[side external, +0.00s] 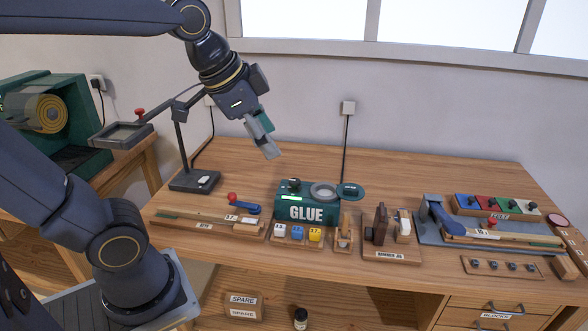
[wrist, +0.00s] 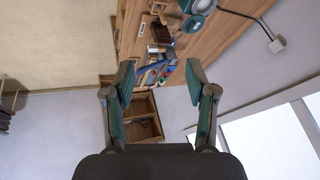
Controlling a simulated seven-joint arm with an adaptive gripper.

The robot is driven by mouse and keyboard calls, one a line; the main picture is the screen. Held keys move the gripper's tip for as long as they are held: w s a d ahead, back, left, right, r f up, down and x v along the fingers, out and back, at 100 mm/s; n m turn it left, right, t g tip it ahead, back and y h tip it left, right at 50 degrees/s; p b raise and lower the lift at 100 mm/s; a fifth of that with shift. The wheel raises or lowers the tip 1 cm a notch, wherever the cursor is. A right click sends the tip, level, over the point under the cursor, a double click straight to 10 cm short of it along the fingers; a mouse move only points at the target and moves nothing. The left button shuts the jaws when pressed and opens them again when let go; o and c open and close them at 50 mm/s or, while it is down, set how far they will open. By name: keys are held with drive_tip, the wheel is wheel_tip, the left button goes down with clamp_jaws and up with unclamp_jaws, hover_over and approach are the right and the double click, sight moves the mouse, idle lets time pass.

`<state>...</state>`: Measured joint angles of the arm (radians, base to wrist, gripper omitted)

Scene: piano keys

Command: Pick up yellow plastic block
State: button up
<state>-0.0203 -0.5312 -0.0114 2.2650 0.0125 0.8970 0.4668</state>
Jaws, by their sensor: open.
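The yellow plastic block (side external: 315,235) sits in a small wooden holder in front of the green GLUE box (side external: 305,205), at the right end of a row with a white block (side external: 279,231) and a blue block (side external: 298,233). My gripper (side external: 268,150) is high above the bench, up and to the left of the yellow block, well apart from it. In the wrist view my gripper (wrist: 158,75) is open, with nothing between its fingers. I cannot make out the yellow block in the wrist view.
A red-knobbed lever board (side external: 215,219) lies left of the blocks. A wooden clamp piece (side external: 343,236) and a sander board (side external: 392,250) stand to the right. The bench (side external: 420,165) is bare behind them.

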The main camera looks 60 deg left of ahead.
drive_tip(key=w+a+f+m+g, duration=0.2)
drive_tip(key=w+f+m, duration=0.1)
drive_tip(key=w, duration=0.7)
drive_tip(key=g, duration=0.4)
hover_over(315, 231)
drive_tip(key=shift+m, duration=0.3)
wheel_tip(315, 231, down, 28)
wheel_tip(315, 231, down, 6)
drive_tip(key=shift+r, duration=0.1)
drive_tip(key=c, duration=1)
drive_tip(key=shift+r, duration=0.1)
